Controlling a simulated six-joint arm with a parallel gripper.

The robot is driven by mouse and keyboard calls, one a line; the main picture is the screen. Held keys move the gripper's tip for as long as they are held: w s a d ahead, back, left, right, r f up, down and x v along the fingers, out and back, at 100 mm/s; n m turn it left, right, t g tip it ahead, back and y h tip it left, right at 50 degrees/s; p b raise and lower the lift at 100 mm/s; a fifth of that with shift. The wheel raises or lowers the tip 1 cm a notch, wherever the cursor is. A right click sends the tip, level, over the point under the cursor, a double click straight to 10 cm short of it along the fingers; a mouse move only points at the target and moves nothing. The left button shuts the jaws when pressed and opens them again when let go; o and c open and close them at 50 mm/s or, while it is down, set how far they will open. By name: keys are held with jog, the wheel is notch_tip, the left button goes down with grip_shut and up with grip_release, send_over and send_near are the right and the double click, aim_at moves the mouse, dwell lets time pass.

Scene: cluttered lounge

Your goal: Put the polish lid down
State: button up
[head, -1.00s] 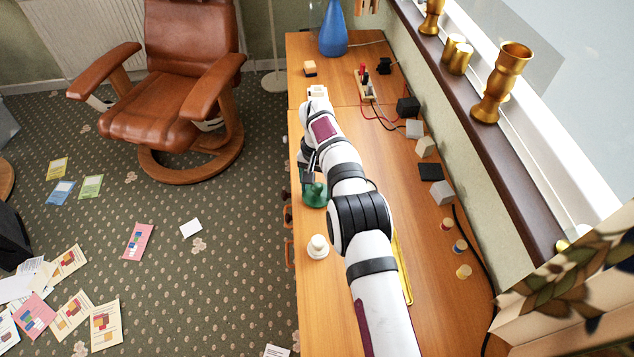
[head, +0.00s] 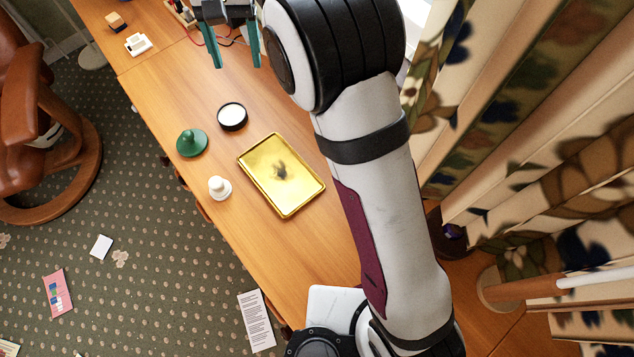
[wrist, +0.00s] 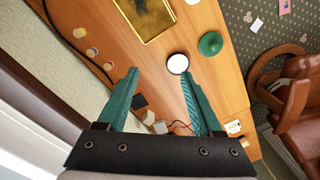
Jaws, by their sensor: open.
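A round black disc with a white face, which looks like the polish lid (head: 232,117), lies flat on the wooden desk. It also shows in the wrist view (wrist: 177,63), close to the tip of the right-hand finger. I cannot tell whether it is a lid alone or a whole tin. My gripper (head: 236,64) has green fingers, spread apart and empty, above the desk and farther back than the disc. In the wrist view my gripper (wrist: 159,73) shows nothing held between its fingers.
A gold tray (head: 282,175) lies right of the disc. A green knobbed object (head: 192,143) and a white knobbed piece (head: 220,188) stand near the desk's left edge. Small blocks and cables (wrist: 180,128) lie under the gripper in the wrist view. Bare desk surrounds the disc.

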jog(key=s+d+r+m, duration=0.2)
jog(key=s+d, duration=0.3)
jog(key=d, duration=0.3)
jog(key=s+d+r+m, duration=0.1)
jog(key=s+d+r, duration=0.1)
jog(key=s+d, duration=0.45)
jog(key=s+d+f+m, duration=0.1)
jog(key=s+d+f, duration=0.1)
jog(key=s, duration=0.3)
jog(key=s+d+f+m+y, duration=0.1)
jog(key=s+d+f, duration=0.1)
jog(key=s+d, duration=0.2)
jog(key=s+d+f+m, duration=0.2)
jog(key=s+d+f, duration=0.1)
jog(key=s, duration=0.3)
jog(key=shift+d, duration=0.2)
